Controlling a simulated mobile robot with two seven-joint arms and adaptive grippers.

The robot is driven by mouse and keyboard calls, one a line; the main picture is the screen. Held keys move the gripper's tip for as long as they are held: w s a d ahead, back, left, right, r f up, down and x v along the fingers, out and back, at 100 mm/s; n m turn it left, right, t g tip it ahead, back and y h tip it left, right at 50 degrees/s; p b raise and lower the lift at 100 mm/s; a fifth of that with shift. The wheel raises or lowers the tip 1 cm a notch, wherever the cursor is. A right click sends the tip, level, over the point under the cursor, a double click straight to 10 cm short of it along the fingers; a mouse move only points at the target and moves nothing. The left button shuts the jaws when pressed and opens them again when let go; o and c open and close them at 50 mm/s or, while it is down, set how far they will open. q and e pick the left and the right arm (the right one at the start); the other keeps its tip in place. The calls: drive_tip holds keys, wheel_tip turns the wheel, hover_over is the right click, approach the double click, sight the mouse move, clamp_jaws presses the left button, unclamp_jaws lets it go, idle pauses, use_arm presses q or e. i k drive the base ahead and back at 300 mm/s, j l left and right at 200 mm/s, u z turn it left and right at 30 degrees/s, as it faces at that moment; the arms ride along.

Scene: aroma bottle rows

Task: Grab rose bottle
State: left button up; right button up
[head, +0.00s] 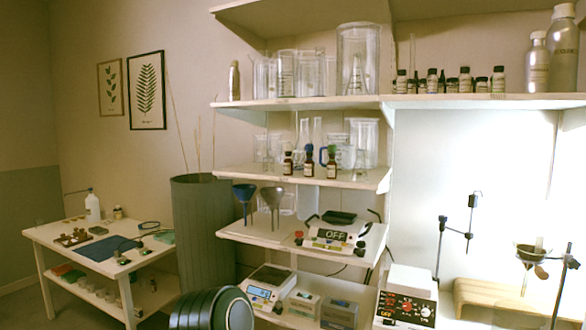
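Three small brown bottles with dark caps and pale labels stand upright in a row at the front of the middle shelf: a left one (288,164), a middle one (308,164) and a right one (331,164). The labels are too small to read, so I cannot tell which bottle is rose. A row of several more small dark bottles (433,82) stands on the upper right shelf, also unreadable. Neither of my grippers shows in the head view.
Clear glassware (358,60) crowds the shelf above and stands behind the three bottles. Funnels (272,202) and a device reading OFF (335,236) are on the shelf below. A tall grey ribbed bin (200,235) stands left. A low white table (52,243) is further left.

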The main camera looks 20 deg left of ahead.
sight(288, 162)
drive_tip(key=j, duration=2.05)
